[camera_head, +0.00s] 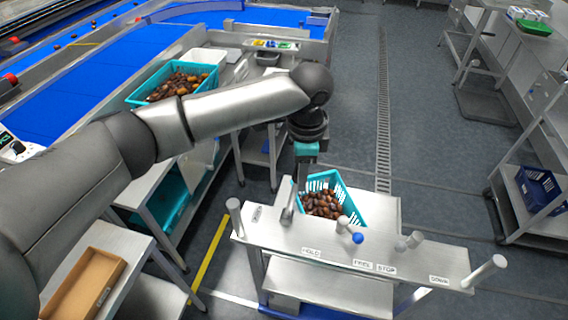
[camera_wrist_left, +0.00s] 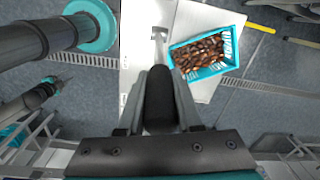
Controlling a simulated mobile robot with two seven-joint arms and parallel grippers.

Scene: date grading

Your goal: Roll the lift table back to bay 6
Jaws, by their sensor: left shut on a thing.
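The lift table has a pale top (camera_head: 382,205) bearing a teal crate (camera_head: 350,201) of brown dates, which also shows in the wrist view (camera_wrist_left: 228,58). Its near panel (camera_head: 330,238) carries labels including HOLD, FREE and STOP, a blue-knobbed lever (camera_head: 357,238), and an upright post at the left end (camera_head: 235,216) and at the right end (camera_head: 486,272). My left gripper (camera_head: 289,213) reaches down to the panel's left part and is shut on a dark bar-like part (camera_wrist_left: 160,95), perhaps a lever; a pale metal piece shows just beyond it.
A blue conveyor (camera_head: 105,72) with another teal date crate (camera_head: 137,98) stands at the left. A side bench with a brown tray (camera_head: 88,285) is at the near left. A shelf rack with a dark blue crate (camera_head: 541,190) stands at the right. Open floor (camera_head: 430,140) lies behind the table.

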